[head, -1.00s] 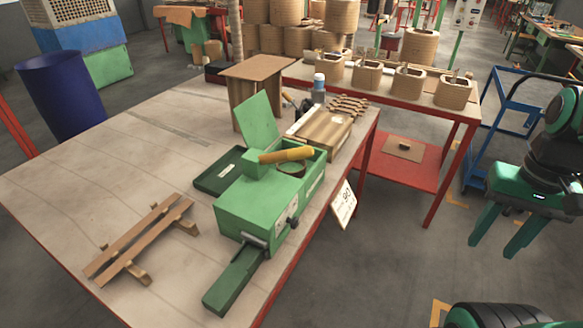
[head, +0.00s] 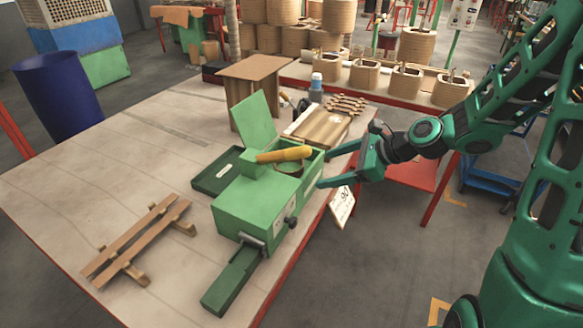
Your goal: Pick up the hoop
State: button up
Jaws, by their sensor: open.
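A small round, dark-rimmed ring-like thing, which may be the hoop (head: 291,170), sits in the open compartment of the green box (head: 250,207) on the table. A yellow-orange roll (head: 283,154) lies just above it across the box and hides part of it. I cannot tell for sure that it is the hoop. My gripper (head: 325,169) is open and empty. Its two green fingers point left, at the right side of the green box, close to the open compartment. I cannot tell whether a fingertip touches the box.
The box's green lid (head: 253,120) stands raised behind the compartment. A white sign (head: 342,205) hangs at the table edge.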

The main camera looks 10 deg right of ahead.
jog(key=w+a+r+m+y, duration=0.1)
jog(key=w+a+m, duration=0.1)
jog(key=m, duration=0.1)
send_near(276, 165)
jog(key=shift+t, duration=0.4)
jog(key=x, duration=0.3)
jog(key=f+x, duration=0.1)
jog(key=x, duration=0.1)
jog(key=shift+w+f, duration=0.15)
jog(key=c, duration=0.7)
